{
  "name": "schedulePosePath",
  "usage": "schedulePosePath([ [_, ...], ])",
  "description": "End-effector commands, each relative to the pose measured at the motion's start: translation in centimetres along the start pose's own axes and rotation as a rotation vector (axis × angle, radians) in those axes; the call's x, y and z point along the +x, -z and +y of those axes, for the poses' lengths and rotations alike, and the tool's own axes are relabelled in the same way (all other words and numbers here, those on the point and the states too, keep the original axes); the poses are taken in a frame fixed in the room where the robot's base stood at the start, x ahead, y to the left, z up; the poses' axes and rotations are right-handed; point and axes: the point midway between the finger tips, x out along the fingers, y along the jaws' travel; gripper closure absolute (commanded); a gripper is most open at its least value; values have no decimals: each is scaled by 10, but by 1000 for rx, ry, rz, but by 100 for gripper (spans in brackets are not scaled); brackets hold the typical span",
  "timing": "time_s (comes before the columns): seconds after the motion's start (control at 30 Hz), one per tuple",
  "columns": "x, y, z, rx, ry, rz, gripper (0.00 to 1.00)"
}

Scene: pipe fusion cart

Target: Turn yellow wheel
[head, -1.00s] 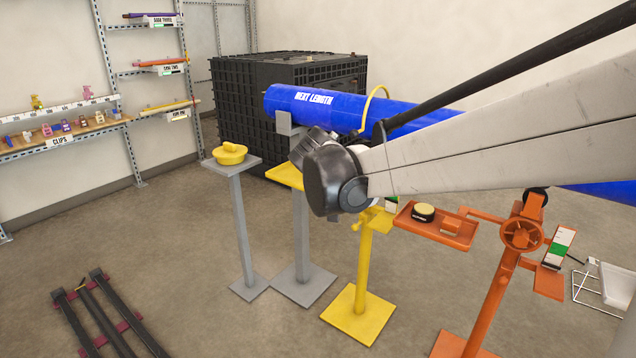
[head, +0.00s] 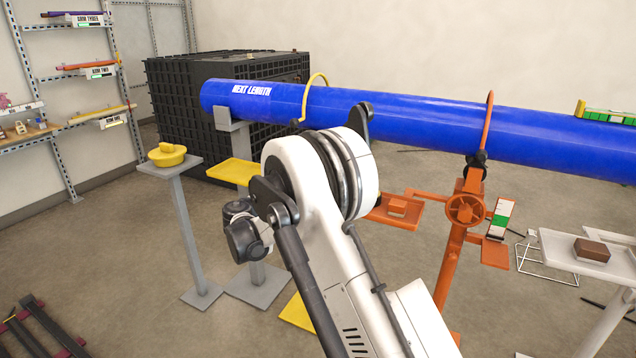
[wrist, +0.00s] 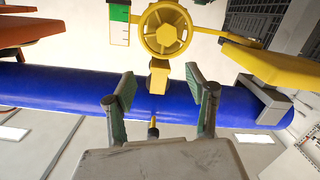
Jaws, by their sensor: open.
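The yellow wheel (wrist: 166,28) shows at the top of the wrist view, on a yellow stand beside the blue pipe (wrist: 50,88). My gripper (wrist: 160,95) is open and empty, its two fingers spread below the wheel in that picture and apart from it. In the head view my arm hides the wheel and my gripper.
A green-and-white gauge (wrist: 119,22) sits beside the wheel. An orange stand with its own wheel (head: 465,209) and a tray (head: 388,211) is to the right.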

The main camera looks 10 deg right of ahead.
Motion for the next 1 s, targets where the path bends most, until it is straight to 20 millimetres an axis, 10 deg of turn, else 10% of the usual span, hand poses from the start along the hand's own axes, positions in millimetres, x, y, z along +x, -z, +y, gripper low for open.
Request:
schedulePosePath([
  [0.47, 14, -27, -37, 30, -13, 87, 49],
  [1.0, 108, -19, -36, 29, -13, 86, 49],
])
